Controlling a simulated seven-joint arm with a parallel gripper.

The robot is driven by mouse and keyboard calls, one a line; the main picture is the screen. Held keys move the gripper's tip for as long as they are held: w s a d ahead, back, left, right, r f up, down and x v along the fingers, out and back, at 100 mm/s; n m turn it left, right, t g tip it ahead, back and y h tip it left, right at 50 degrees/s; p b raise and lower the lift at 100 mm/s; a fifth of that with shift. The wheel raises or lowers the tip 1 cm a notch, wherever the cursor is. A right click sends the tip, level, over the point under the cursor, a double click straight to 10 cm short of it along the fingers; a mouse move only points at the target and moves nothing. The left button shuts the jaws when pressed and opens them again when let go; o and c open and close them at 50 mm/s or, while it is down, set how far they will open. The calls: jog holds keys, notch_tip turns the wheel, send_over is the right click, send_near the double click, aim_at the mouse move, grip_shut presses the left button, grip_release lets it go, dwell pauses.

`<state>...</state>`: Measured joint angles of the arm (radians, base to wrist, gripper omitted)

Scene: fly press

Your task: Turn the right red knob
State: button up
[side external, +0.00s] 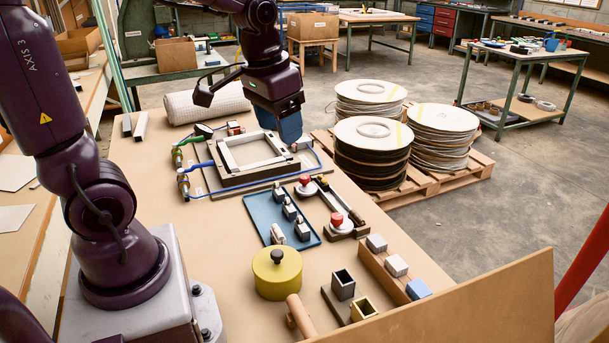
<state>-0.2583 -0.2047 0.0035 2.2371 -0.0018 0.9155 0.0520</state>
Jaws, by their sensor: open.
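Two red knobs on pale round bases stand on the table. The right red knob (337,219) is nearer the camera, on a dark block at the end of a dark bar. The other red knob (305,180) is farther back and to the left. My gripper (293,146) points down by the right edge of the square frame fixture (250,155), behind both knobs and apart from them. It is open; its fingertips are small and partly hidden, and I see nothing held in it.
A blue tray (263,218) with several small metal parts lies left of the knobs. A yellow-green lidded pot (277,275) stands in front. A wooden rack with small blocks (396,266) lies right of the pot. Pallet stacks (372,150) stand beyond the table.

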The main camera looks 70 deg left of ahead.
jog(key=w+a+f+g, duration=0.2)
jog(key=w+a+f, duration=0.55)
jog(key=a, duration=0.45)
jog(key=m, duration=0.7)
send_over(304, 176)
notch_tip(304, 176, down, 8)
jog(key=r, duration=0.1)
jog(key=shift+h, duration=0.3)
notch_tip(304, 176, down, 13)
jog(key=shift+r, duration=0.1)
jog(key=c, duration=0.9)
